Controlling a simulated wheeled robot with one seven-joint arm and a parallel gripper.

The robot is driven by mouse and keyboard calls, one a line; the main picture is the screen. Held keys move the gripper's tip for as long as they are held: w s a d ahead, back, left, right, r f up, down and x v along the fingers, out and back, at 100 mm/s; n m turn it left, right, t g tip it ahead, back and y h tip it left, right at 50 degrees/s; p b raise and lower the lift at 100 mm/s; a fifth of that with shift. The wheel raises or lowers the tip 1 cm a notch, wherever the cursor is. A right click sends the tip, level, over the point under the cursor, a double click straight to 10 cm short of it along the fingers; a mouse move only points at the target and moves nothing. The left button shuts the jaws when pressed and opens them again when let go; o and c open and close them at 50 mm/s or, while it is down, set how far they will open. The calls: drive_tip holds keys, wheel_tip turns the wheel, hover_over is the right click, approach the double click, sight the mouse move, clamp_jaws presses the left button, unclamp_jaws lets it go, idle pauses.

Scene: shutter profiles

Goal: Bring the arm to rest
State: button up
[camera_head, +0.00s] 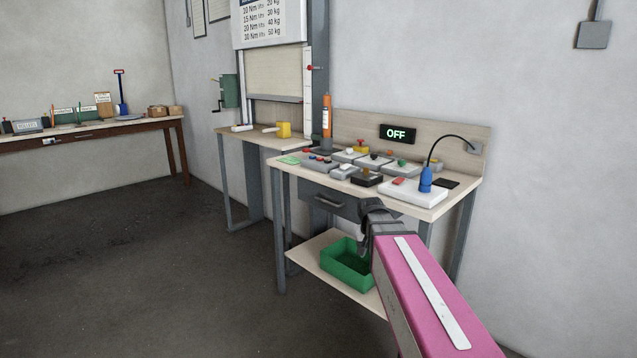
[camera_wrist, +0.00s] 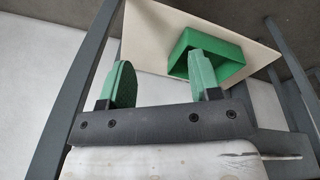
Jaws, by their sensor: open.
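My arm, with a pink link, reaches in from the lower right in the head view. My gripper (camera_head: 364,248) hangs in front of the workbench, near its drawer and above the lower shelf. In the wrist view my gripper (camera_wrist: 164,82) has its two green fingers wide apart with nothing between them. The green bin (camera_wrist: 225,58) on the lower shelf shows beyond the right finger, apart from it. The same green bin (camera_head: 345,264) shows in the head view, partly hidden by my arm.
The workbench top (camera_head: 433,207) carries several switch boxes, an orange tube (camera_head: 327,115) and a blue tool (camera_head: 425,180) on a white block. A display (camera_head: 397,134) reads OFF. The lower shelf (camera_head: 316,255) is under my gripper. Open floor (camera_head: 140,260) lies to the left.

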drive_tip(key=s+f+n+g+y, duration=0.1)
drive_tip(key=s+f+n, duration=0.2)
drive_tip(key=s+f, duration=0.9)
wheel_tip(320, 180, down, 3)
drive_tip(key=shift+s+d, duration=0.4)
